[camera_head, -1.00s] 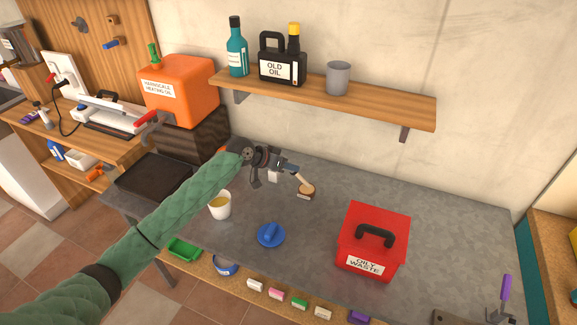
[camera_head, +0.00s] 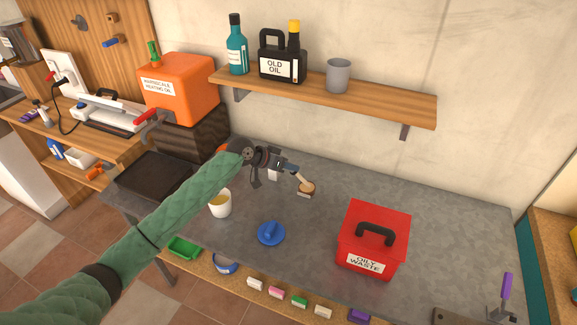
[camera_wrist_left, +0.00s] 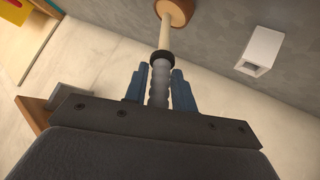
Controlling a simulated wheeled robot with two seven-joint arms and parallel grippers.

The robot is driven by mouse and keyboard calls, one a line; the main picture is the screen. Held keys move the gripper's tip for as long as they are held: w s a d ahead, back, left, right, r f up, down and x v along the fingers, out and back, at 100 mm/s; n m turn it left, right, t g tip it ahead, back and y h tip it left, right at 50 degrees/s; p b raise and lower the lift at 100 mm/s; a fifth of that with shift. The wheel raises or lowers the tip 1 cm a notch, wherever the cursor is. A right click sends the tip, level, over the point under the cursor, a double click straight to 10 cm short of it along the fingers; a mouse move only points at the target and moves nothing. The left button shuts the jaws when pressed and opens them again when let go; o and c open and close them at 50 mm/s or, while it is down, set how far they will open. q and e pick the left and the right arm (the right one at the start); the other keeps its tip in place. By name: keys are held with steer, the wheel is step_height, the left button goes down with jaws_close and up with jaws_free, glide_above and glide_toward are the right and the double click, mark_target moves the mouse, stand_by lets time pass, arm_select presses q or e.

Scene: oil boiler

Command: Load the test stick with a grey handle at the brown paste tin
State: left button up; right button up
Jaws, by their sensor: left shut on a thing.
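My left gripper (camera_head: 287,167) is shut on the grey handle of the test stick; the ridged handle (camera_wrist_left: 160,82) sits between the blue fingers in the wrist view. Its pale shaft (camera_wrist_left: 165,30) runs past a black collar to the brown paste tin (camera_wrist_left: 176,8), which is partly cut off. In the head view the stick slants down to the right, and its lower end meets the small brown tin (camera_head: 306,190) on the grey worktop. I cannot tell how deep the tip is in the paste. My right gripper is not in view.
A small white block (camera_head: 273,174) stands just left of the tin. A wooden shelf (camera_head: 380,106) hangs behind.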

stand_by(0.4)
arm_select(q)
steer(key=shift+r+p, duration=2.2)
steer(key=shift+r, duration=1.3)
